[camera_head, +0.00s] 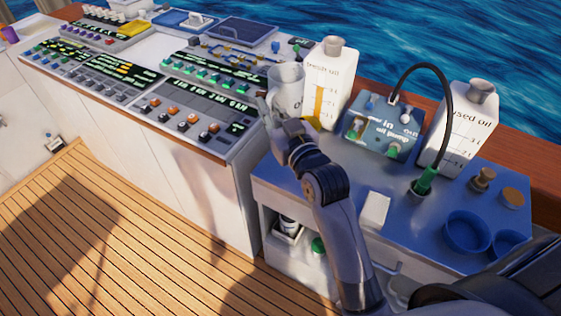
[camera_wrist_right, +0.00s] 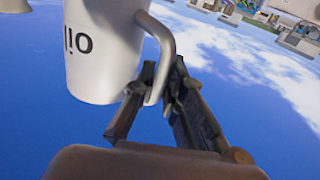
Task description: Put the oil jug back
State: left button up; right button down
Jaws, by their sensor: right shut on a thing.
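The oil jug (camera_head: 286,88) is a small pale-grey jug, upright, just left of the tall white fresh oil canister (camera_head: 328,85). In the right wrist view the jug (camera_wrist_right: 98,45) shows part of the word "oil" and a curved handle. My right gripper (camera_head: 268,112) is at the jug's near left side. In the wrist view the right gripper (camera_wrist_right: 160,85) has its fingers closed around the lower part of the handle. I cannot tell whether the jug's base touches the blue worktop (camera_head: 285,180). My left gripper is not in view.
Right of the fresh oil canister stand the oil pump box (camera_head: 382,132) with a black hose (camera_head: 449,95) and the used oil canister (camera_head: 460,130). Blue bowls (camera_head: 467,232) sit at the worktop's right. A control console (camera_head: 190,95) adjoins on the left.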

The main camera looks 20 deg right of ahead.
jog(key=shift+f+b, duration=0.55)
jog(key=shift+f, duration=8.95)
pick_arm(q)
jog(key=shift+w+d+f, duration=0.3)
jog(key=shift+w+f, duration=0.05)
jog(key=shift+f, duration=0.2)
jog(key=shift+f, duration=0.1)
pick_arm(e)
jog(key=shift+f, duration=0.1)
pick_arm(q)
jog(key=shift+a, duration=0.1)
pick_arm(e)
jog(key=c, duration=1.7)
grip_release()
jog(key=shift+s, duration=0.1)
